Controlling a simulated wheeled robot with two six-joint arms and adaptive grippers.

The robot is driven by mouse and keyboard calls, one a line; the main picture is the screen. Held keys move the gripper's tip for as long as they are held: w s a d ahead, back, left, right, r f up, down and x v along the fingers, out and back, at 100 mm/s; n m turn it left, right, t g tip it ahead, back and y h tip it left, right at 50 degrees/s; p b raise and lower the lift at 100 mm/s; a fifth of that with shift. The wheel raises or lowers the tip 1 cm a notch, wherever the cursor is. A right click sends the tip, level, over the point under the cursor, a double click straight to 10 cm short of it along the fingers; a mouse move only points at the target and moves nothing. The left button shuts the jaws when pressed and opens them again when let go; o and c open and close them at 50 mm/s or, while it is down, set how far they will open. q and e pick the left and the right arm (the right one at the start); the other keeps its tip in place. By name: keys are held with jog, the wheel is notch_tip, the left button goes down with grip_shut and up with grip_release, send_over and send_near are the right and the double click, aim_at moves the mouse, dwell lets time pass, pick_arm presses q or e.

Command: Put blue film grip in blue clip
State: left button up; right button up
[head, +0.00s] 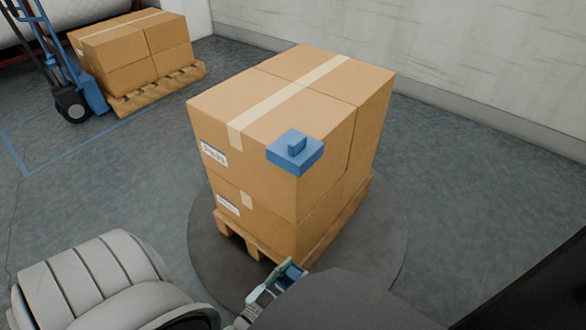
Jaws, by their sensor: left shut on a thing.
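A blue clip (295,155) sits on the near top corner of the stacked cardboard boxes (285,105). It has a flat square base with a small upright tab on it. My left gripper (277,284) is low at the bottom middle, in front of the pallet and well below the clip. It is shut on a small dark blue thing, which looks like the blue film grip (291,271). The gripper's fingers partly cover it, and dark parts below hide some of the gripper. My right gripper is not in view.
The boxes stand on a wooden pallet (235,238) on a dark round plate (385,245). More boxes (130,50) on another pallet and a blue hand truck (85,85) stand at the back left. A pale wall (470,50) runs behind. The floor to the right is clear.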

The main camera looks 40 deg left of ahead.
pick_arm(q)
jog(key=o, duration=1.2)
jog(key=shift+o, duration=0.2)
jog(key=shift+r, duration=0.1)
jog(key=shift+r, duration=0.25)
jog(key=s+r+p, duration=0.1)
jog(key=s+p, duration=0.1)
jog(key=s, duration=1)
jog(key=shift+d, duration=0.15)
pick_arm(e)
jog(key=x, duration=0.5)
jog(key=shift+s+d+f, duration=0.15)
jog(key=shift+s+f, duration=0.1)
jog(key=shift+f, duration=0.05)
